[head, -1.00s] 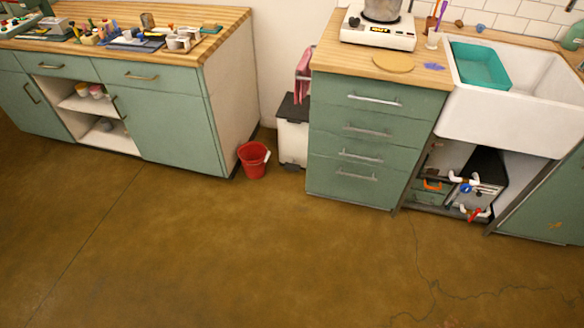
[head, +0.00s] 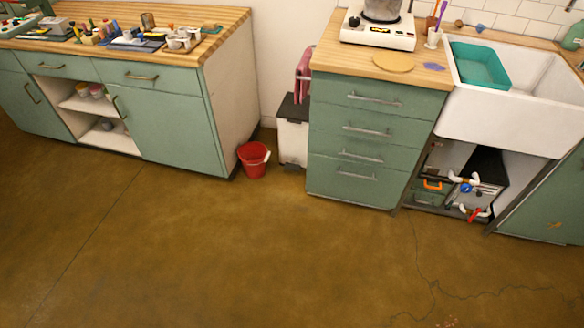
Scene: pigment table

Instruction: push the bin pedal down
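A white bin (head: 292,142) with a dark lid (head: 294,107) stands on the floor against the wall, in the gap between the two green cabinets. Its right side is partly hidden by the drawer cabinet. A small dark shape at its foot, which looks like the pedal (head: 292,167), shows just above the floor. The lid looks closed. Neither of my grippers is in the head view.
A red bucket (head: 253,160) stands on the floor just left of the bin. The drawer cabinet (head: 372,150) is close on its right. A pink cloth (head: 303,75) hangs above it. The brown floor (head: 230,245) in front is clear.

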